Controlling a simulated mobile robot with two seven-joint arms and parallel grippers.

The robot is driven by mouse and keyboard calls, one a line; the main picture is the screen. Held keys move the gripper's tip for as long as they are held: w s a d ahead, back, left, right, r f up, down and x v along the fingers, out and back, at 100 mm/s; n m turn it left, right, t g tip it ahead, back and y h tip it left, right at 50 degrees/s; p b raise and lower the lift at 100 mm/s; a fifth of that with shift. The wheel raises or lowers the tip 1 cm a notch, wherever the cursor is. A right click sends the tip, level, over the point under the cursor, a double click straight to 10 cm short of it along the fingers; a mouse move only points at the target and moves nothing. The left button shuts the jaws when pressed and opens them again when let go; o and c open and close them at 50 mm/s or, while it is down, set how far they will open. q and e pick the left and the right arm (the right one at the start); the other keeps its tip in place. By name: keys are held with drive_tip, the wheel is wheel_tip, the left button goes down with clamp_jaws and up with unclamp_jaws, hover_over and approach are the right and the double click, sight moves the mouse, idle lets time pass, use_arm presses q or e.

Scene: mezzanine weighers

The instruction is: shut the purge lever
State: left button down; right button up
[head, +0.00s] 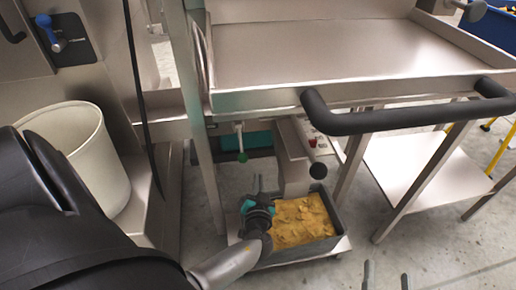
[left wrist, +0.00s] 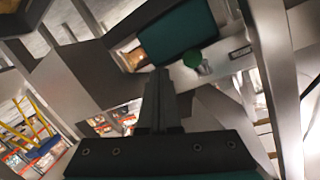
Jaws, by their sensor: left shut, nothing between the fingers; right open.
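A lever with a green knob (head: 242,157) hangs on a pale stem below the steel tray. In the left wrist view the green knob (left wrist: 192,58) is just beyond and right of my fingertips, seemingly apart from them. My left gripper (head: 260,180) is shut and empty, below and right of that knob in the head view. Its closed fingers (left wrist: 159,75) point toward the teal part (left wrist: 180,32). My right gripper (head: 386,279) is open at the bottom edge; only its fingertips show. Another lever, blue-handled (head: 46,28), is on a dark plate at upper left. No label says which is the purge lever.
A grey bin of yellow chips (head: 333,238) stands under the frame, beside my left gripper. A black handrail (head: 400,118) crosses above right. A white bucket (head: 100,165) stands at left.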

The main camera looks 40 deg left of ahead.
use_arm(q)
drive_tip(key=s+f, duration=0.1)
drive_tip(key=s+d+f, duration=0.1)
drive_tip(key=f, duration=0.1)
drive_tip(key=shift+d+f, duration=0.15)
drive_tip(key=shift+d, duration=0.05)
idle(0.5)
